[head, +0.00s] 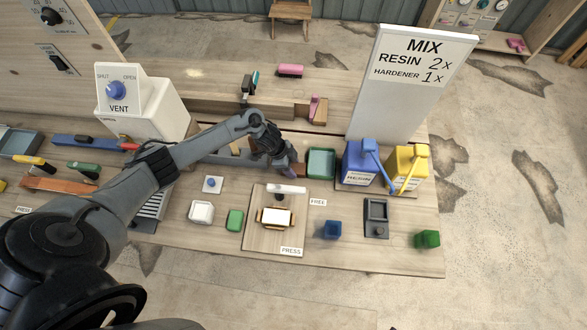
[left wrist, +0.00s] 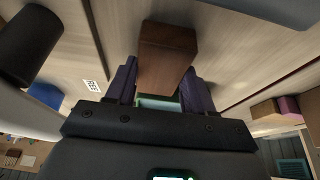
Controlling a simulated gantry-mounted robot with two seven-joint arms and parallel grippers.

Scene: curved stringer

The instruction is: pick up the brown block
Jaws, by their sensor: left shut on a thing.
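The brown block (left wrist: 166,58) sits between the purple-grey fingers of my left gripper (left wrist: 160,95) in the left wrist view, one finger on each side. My left gripper is shut on it. In the head view my left gripper (head: 290,168) is over the middle of the bench, left of the green tray. The brown block (head: 299,170) shows there only as a small patch by the fingers. I cannot tell whether its underside touches the bench. My right gripper is not in view.
A green tray (head: 321,163) lies right of the gripper, with blue resin (head: 357,166) and yellow hardener (head: 406,168) containers beyond. The press board (head: 258,238) is in front. A tall MIX sign (head: 405,90) stands behind. Bare bench lies around the blue cup (head: 331,230).

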